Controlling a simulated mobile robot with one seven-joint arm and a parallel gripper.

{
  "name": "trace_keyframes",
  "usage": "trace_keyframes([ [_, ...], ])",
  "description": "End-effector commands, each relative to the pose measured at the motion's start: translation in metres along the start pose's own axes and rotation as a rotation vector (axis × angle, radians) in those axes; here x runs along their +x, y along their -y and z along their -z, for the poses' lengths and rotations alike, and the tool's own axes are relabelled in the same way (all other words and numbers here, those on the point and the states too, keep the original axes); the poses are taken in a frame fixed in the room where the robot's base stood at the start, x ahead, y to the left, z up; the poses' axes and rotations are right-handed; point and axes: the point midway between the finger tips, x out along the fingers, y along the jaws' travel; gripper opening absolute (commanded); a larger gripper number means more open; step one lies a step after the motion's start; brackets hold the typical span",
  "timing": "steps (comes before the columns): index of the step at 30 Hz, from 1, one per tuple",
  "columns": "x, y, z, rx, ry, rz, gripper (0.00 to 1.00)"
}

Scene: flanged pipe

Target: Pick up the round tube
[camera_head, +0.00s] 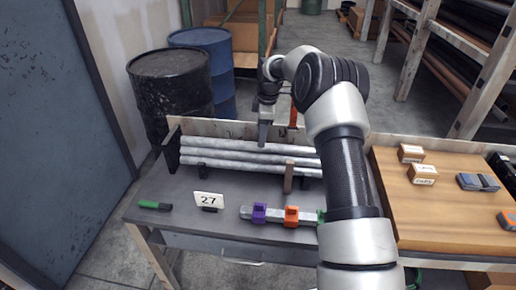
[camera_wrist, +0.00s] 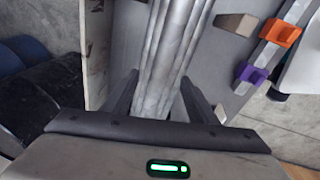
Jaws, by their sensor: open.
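Several long grey round tubes (camera_head: 240,157) lie side by side across the back of the workbench. They rest on dark supports, with a black end bracket (camera_head: 171,149) at their left. My gripper (camera_head: 264,141) points down over the tubes, near their middle. In the wrist view the tubes (camera_wrist: 167,55) run lengthwise between the two open dark fingers (camera_wrist: 160,97). Nothing is held. I cannot tell whether the fingers are beside the tubes or still above them. My arm hides the tubes' right end in the head view.
A bar with purple and orange clamps (camera_head: 274,215) lies in front, near a "27" sign (camera_head: 208,200) and a green-handled tool (camera_head: 154,205). A brown upright block (camera_head: 288,178) stands by the tubes. A low back panel (camera_head: 225,129) runs behind them. A wooden board (camera_head: 420,225) is right.

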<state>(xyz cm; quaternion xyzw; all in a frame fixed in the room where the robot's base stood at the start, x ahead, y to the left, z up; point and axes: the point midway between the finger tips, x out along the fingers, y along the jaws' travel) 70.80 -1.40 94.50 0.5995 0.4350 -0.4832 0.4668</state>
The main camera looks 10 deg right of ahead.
Motion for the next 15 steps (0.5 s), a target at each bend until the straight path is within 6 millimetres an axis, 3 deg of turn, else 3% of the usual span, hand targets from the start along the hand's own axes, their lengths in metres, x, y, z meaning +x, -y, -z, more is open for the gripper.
trace_keyframes([
  [5,0.008,0.000,0.001,0.000,0.001,0.000,0.53],
  [15,0.053,0.002,0.007,0.000,0.001,0.000,0.53],
])
